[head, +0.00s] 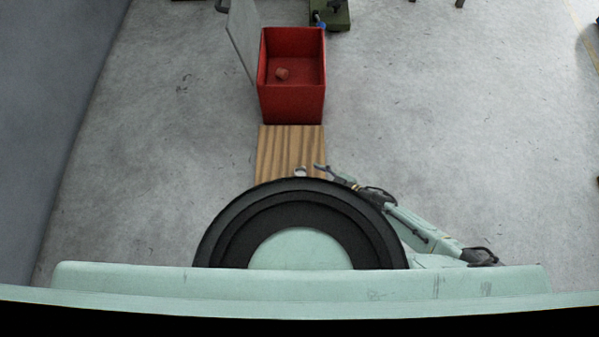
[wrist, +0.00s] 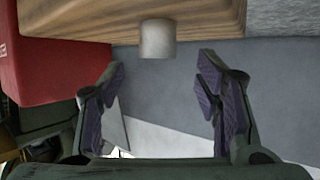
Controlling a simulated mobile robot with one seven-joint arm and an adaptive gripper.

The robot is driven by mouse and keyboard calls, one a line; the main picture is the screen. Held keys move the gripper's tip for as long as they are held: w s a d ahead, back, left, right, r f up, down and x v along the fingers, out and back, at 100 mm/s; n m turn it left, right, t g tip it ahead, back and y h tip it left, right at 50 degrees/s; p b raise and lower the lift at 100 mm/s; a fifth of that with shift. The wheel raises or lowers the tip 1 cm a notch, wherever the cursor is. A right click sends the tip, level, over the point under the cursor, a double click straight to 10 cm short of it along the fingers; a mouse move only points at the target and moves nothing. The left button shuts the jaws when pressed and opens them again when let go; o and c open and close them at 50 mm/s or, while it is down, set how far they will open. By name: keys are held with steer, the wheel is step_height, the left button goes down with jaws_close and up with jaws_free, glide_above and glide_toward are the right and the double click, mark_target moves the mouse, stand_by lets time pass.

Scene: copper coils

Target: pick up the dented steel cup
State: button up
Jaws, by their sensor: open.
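The dented steel cup (wrist: 158,38) is a small pale grey cylinder at the edge of a wooden board (wrist: 75,20) in the wrist view. In the head view the cup (head: 300,172) shows small and light at the near end of the board (head: 290,143), close to my black round base, which cuts off part of the view there. My gripper (wrist: 160,76) is open and empty, its two dark fingers apart on either side of the cup's line, with a gap between them and the cup. In the head view my gripper (head: 319,172) is just right of the cup.
A red open box (head: 291,103) stands at the board's far end with a small reddish-brown piece (head: 282,74) inside. Its grey lid (head: 242,40) stands open at the left. A green object (head: 330,15) is behind it. Grey floor lies free on both sides.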

steer(key=x, duration=0.6)
steer(key=shift+w+d+f+b, duration=0.1)
steer(key=shift+d+f+b, duration=0.05)
steer(key=shift+b, duration=0.15)
steer(key=shift+c, duration=0.4)
steer(key=c, duration=1.1)
